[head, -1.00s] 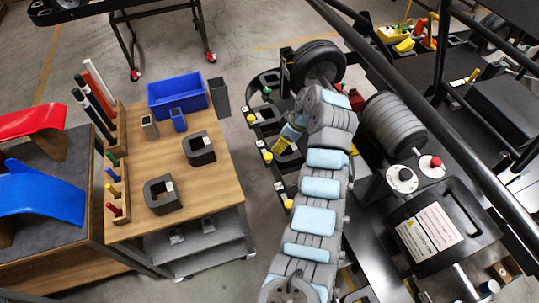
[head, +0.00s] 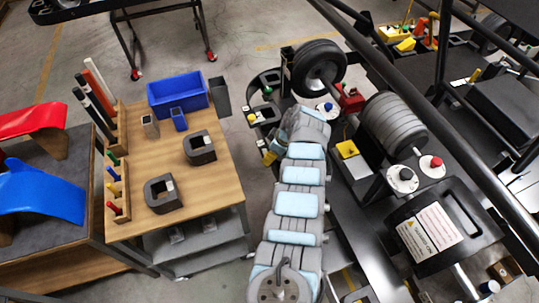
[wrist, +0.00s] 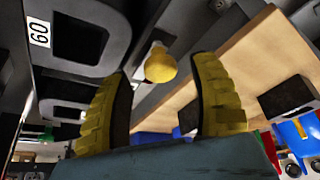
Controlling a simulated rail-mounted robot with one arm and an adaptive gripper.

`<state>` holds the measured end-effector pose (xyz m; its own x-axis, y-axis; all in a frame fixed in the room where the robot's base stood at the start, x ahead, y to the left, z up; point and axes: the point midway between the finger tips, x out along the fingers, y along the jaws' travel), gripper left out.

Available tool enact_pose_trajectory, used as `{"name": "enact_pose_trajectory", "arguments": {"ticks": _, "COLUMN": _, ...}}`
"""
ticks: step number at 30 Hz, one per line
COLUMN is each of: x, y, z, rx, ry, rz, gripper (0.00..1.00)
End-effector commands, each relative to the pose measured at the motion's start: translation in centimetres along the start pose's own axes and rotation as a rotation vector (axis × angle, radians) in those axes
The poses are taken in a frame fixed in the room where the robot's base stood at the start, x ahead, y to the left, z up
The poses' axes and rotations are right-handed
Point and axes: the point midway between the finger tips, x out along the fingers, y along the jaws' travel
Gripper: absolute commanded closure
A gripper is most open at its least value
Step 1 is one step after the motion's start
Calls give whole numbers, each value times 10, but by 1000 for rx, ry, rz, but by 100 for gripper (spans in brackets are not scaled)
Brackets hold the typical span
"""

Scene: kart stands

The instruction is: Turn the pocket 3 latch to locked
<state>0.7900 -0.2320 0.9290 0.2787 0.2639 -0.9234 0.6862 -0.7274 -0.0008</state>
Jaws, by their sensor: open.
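In the wrist view, a round yellow latch knob (wrist: 160,66) on a pale stem stands between and beyond the fingertips of my gripper (wrist: 163,74). The two yellow ribbed fingers are spread, and nothing is visibly held. I cannot tell whether a finger touches the knob. A dark pocket (wrist: 80,38) with a white number label is at upper left. In the head view my gripper (head: 270,157) is low at the black pocket rack, largely hidden by my arm. Another yellow knob (head: 252,118) and a green knob (head: 267,91) show farther along the rack. No pocket is clearly marked 3.
A wooden cart (head: 220,170) stands left of the rack, with a blue bin (head: 178,95) and dark blocks on top. A wheel (head: 319,67) and the black kart frame stand close on the right. A floor gap separates cart and rack.

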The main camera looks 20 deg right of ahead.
Motion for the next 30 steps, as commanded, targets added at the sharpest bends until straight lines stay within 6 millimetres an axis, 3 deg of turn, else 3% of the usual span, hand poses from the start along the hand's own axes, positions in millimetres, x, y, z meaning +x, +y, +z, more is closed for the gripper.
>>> {"name": "enact_pose_trajectory", "arguments": {"ticks": 6, "x": 10, "y": 0, "z": 0, "rx": 1, "ry": 1, "rz": 0, "gripper": 38}}
{"name": "enact_pose_trajectory", "arguments": {"ticks": 20, "x": 14, "y": 0, "z": 0, "rx": -2, "ry": -1, "rz": 1, "gripper": 38}}
{"name": "enact_pose_trajectory", "arguments": {"ticks": 23, "x": 14, "y": 0, "z": 0, "rx": -2, "ry": -1, "rz": 1, "gripper": 61}}
{"name": "enact_pose_trajectory", "arguments": {"ticks": 27, "x": 14, "y": 0, "z": 0, "rx": -2, "ry": -1, "rz": 1, "gripper": 100}}
{"name": "enact_pose_trajectory", "arguments": {"ticks": 30, "x": 14, "y": 0, "z": 0, "rx": -2, "ry": -1, "rz": 1, "gripper": 100}}
